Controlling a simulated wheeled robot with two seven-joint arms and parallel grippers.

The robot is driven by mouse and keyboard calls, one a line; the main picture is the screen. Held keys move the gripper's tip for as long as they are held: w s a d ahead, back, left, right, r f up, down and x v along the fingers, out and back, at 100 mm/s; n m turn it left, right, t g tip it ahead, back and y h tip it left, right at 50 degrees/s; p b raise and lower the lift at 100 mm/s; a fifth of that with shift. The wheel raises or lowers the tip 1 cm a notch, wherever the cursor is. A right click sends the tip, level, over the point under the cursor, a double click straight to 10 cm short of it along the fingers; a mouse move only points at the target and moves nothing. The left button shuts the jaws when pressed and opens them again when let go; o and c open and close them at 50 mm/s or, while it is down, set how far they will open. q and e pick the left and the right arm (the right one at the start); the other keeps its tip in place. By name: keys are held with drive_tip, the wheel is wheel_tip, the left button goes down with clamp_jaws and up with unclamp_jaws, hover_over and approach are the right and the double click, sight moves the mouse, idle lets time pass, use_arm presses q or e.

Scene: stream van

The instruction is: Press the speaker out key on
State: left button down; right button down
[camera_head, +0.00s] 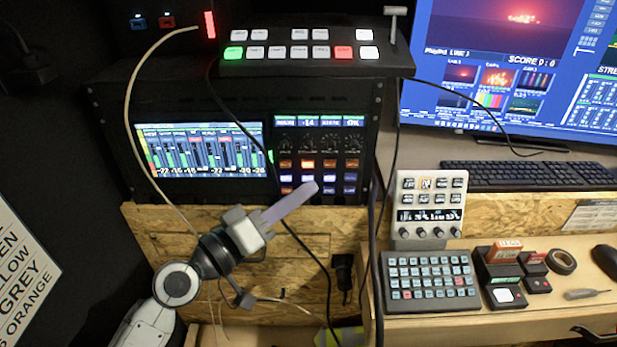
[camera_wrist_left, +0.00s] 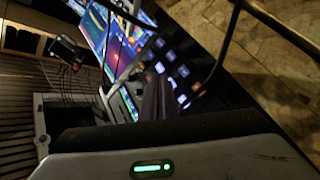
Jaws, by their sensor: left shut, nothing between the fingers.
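The black rack panel (camera_head: 276,158) with a lit meter screen carries a block of knobs and small lit keys (camera_head: 308,164), some orange and some blue-white. The key labels are too small to read, so I cannot tell which one is speaker out. My left gripper (camera_head: 312,187) is shut and empty, its fingertips in front of the lower key rows and hiding part of them. I cannot tell whether they touch. In the left wrist view the shut fingers (camera_wrist_left: 157,98) point toward lit keys (camera_wrist_left: 172,77). My right gripper is not in view.
A switcher (camera_head: 305,50) with white, green and red buttons sits above the rack. Loose cables (camera_head: 135,110) hang across the rack front. A grey knob box (camera_head: 430,205), a keypad (camera_head: 430,282) and a keyboard (camera_head: 530,176) stand to the right.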

use_arm(q)
drive_tip(key=s+p, duration=0.1)
drive_tip(key=s, duration=0.5)
idle(0.3)
drive_tip(key=s+a+f+g+y, duration=0.1)
drive_tip(key=s+a+f+y, duration=0.2)
drive_tip(key=f, duration=0.8)
drive_tip(key=s+a+f+m+g+y, duration=0.1)
drive_tip(key=s+a+f+y, duration=0.3)
drive_tip(key=s+a+f, duration=0.3)
drive_tip(key=s+a+f+m+g+y, duration=0.1)
drive_tip(key=s+a+f+y, duration=0.3)
drive_tip(key=s+f, duration=0.4)
wheel_tip(320, 180, down, 7)
drive_tip(key=shift+s+a+r+g, duration=0.1)
drive_tip(key=shift+s+a+g, duration=0.2)
drive_tip(key=shift+a+g, duration=0.25)
